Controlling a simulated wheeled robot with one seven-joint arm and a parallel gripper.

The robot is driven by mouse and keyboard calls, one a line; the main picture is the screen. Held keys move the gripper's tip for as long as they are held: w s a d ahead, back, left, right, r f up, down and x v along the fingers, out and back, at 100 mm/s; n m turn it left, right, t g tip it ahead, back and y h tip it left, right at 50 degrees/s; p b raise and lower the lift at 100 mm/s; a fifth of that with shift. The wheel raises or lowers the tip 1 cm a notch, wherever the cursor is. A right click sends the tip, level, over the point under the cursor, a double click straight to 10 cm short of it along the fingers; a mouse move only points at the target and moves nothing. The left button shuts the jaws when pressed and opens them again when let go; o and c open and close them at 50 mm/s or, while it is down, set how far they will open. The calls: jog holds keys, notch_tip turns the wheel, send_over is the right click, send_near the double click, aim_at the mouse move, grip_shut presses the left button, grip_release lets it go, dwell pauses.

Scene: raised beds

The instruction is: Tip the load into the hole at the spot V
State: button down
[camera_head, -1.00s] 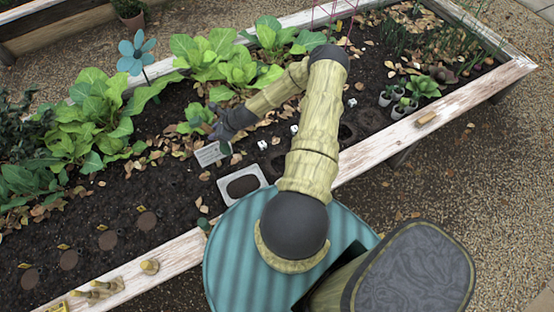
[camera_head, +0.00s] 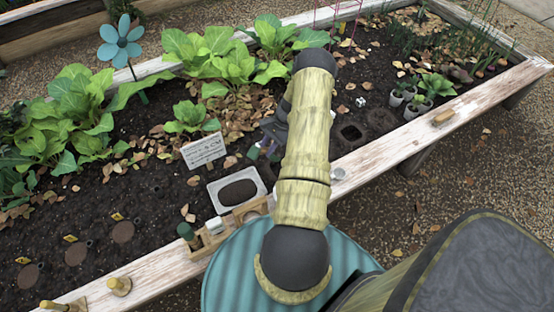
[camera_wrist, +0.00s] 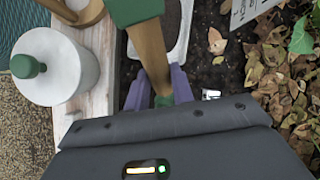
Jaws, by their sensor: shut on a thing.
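My gripper (camera_wrist: 158,95) is shut on the wooden handle of a tool (camera_wrist: 148,50). The handle runs between its purple fingers, with a green block at the top of the wrist view and a green tip between the fingers. No load on the tool can be made out. In the head view my gripper (camera_head: 270,137) is over the bed, partly behind my arm, with dark green parts below it. Dark holes (camera_head: 352,133) lie in the soil right of my arm. A white cube (camera_head: 361,101) stands near them; its mark is unreadable, and I cannot tell which spot is V.
A grey-white tray (camera_head: 216,203) with soil lies near the front board. A sign (camera_head: 204,150) stands behind it. A wooden rack (camera_head: 243,214) and green knob (camera_head: 187,231) are at the board. Small pots (camera_head: 411,108) stand right; leafy plants (camera_head: 200,60) line the back.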

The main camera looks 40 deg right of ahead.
jog(key=shift+n+g, duration=0.3)
jog(key=shift+n, duration=0.6)
jog(key=s+d+f+b, duration=0.2)
jog(key=shift+s+d, duration=0.2)
jog(key=shift+d, duration=0.2)
jog(key=shift+a+h, duration=0.15)
jog(key=shift+h, duration=0.15)
jog(key=s+a+f+t+h+b, duration=0.2)
jog(key=a+h, duration=0.3)
jog(key=h, duration=0.1)
jog(key=shift+a+f+n+h, duration=0.15)
jog(key=shift+a+n+h, duration=0.05)
jog(key=shift+n+h, duration=0.1)
